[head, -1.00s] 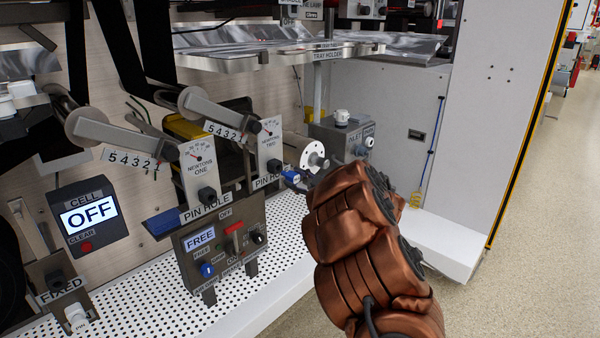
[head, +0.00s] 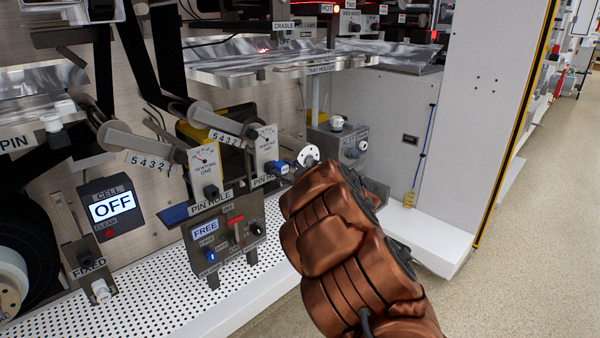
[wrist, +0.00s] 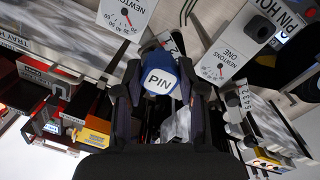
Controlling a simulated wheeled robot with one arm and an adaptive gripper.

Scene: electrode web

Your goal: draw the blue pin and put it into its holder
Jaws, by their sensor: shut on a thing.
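The blue pin (wrist: 160,72) has a white end marked PIN and sits between the two dark fingers of my gripper (wrist: 163,84) in the wrist view. My gripper is shut on it. In the head view the blue pin (head: 278,168) shows small at the tip of my gripper (head: 288,173), close to a label that begins PIN HO (head: 262,181). My arm partly hides that label. A PIN HOLE label (head: 211,201) stands to its left above the FREE panel. Whether the pin's shaft is in a hole is hidden, and I cannot tell which part is its holder.
Two newton gauges (head: 205,165) stand close left of my gripper. The FREE panel (head: 225,237) has a red-handled lever and a blue knob. A cell display (head: 112,208) reads OFF. A metal tray (head: 310,62) overhangs behind. The perforated shelf (head: 263,265) and right floor are open.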

